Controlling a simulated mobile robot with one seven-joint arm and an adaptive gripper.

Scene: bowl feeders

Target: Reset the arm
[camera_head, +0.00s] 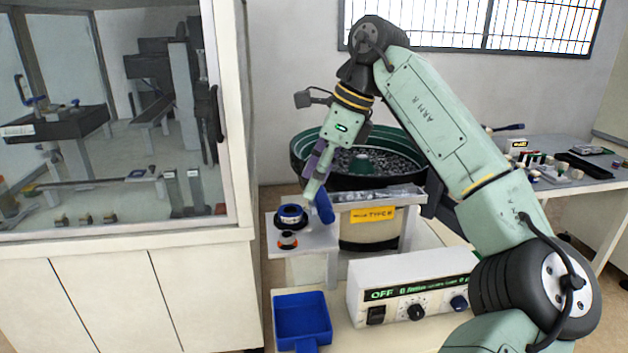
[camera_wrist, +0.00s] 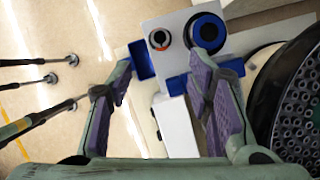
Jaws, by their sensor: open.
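My arm (camera_head: 430,120) is pale green, raised and bent over the bowl feeder, with its forearm pointing down. My gripper (camera_head: 316,180) hangs just above and right of a small white stand. In the wrist view my gripper (camera_wrist: 152,90) has its two purple-padded fingers spread apart with nothing held between them. Below it in that view are the stand's blue ring part (camera_wrist: 207,32) and a smaller orange-and-black knob (camera_wrist: 160,38). I cannot tell whether a finger touches the stand.
The bowl feeder (camera_head: 298,160), full of dark parts, stands behind my gripper. A controller box (camera_head: 410,270) marked OFF and a blue tray (camera_head: 302,318) are in front. A glazed cabinet (camera_head: 240,150) is close on the left. A cluttered table (camera_head: 600,170) is at right. Space above the feeder is open.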

